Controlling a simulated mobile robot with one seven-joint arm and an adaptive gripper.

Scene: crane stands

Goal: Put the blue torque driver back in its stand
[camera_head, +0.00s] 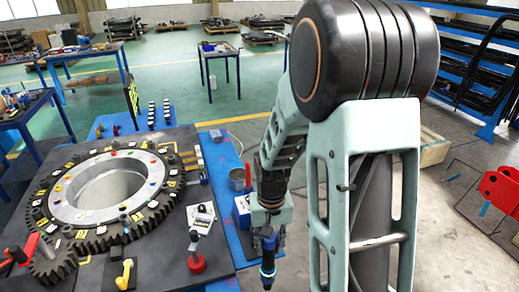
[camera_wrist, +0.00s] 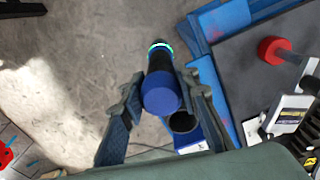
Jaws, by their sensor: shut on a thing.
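My gripper (camera_head: 270,226) is shut on the blue torque driver (camera_head: 268,262), which hangs roughly upright, its glowing cyan ring low down. In the wrist view my gripper's fingers (camera_wrist: 158,98) stand on both sides of the driver (camera_wrist: 162,93), with its round blue cap towards the camera. A blue stand (camera_wrist: 190,138) with a dark round opening is just below and right of the driver in that view, apart from or partly overlapped by it; I cannot tell the gap. In the head view the stand (camera_head: 242,212) is at the table's right edge, partly behind my gripper.
The table (camera_head: 100,270) bears a large gear ring (camera_head: 60,190), a red-based stand (camera_head: 196,264), a white card-like item (camera_head: 201,217) and a grey cup (camera_head: 238,179). Its blue edge (camera_wrist: 205,70) runs beside the driver. Open floor (camera_wrist: 80,50) lies on the other side.

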